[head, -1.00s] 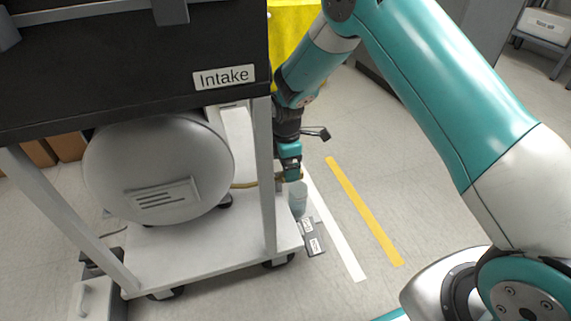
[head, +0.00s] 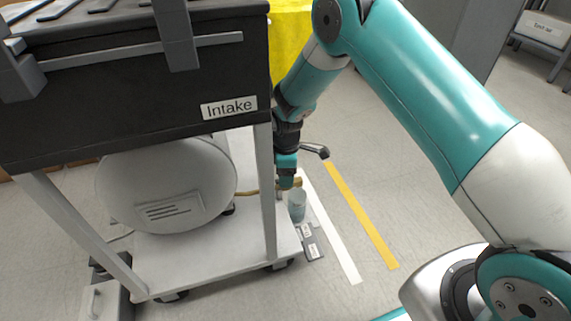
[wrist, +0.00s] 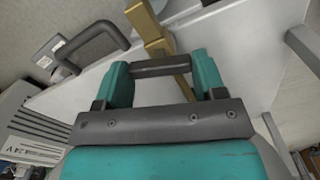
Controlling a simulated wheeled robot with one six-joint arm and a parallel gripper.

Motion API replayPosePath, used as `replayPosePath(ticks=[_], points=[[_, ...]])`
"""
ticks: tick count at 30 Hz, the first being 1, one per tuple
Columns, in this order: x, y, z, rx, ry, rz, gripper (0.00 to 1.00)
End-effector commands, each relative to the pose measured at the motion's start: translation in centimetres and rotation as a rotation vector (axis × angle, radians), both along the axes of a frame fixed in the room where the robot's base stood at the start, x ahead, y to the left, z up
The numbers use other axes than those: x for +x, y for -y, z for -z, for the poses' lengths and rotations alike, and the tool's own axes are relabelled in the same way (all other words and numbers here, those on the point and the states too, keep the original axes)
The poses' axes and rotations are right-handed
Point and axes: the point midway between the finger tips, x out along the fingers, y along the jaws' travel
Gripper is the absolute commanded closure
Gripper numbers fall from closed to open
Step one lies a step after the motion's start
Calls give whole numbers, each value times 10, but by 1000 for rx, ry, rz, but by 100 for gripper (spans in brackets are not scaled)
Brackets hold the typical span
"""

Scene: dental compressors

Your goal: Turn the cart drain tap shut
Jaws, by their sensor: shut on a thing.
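The drain tap sits low at the cart's right side, on a brass pipe (head: 248,192) that also shows in the wrist view (wrist: 153,32). My gripper (head: 287,184) points down at the pipe's outer end. In the wrist view my gripper's teal fingers (wrist: 161,72) are shut on a dark bar (wrist: 160,67), which looks like the tap's handle. The bar crosses the brass piece. The tap's body and how far it is turned are mostly hidden by my gripper. A clear cup (head: 297,207) stands just below the pipe end.
The white cart (head: 215,262) carries a grey tank (head: 165,180) under a black box marked Intake (head: 130,100). A dark curved handle (wrist: 95,35) shows in the wrist view. The floor around the yellow stripe (head: 360,215) is clear.

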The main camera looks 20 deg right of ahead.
Motion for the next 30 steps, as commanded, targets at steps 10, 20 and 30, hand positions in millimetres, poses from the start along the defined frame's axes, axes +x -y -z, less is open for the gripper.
replayPosePath(ticks=[10, 20, 30], points=[[0, 0, -6, 0, -2, 330, 60], [0, 0, -4, -1, -1, 643, 60], [0, 0, -3, -1, -1, 957, 60]])
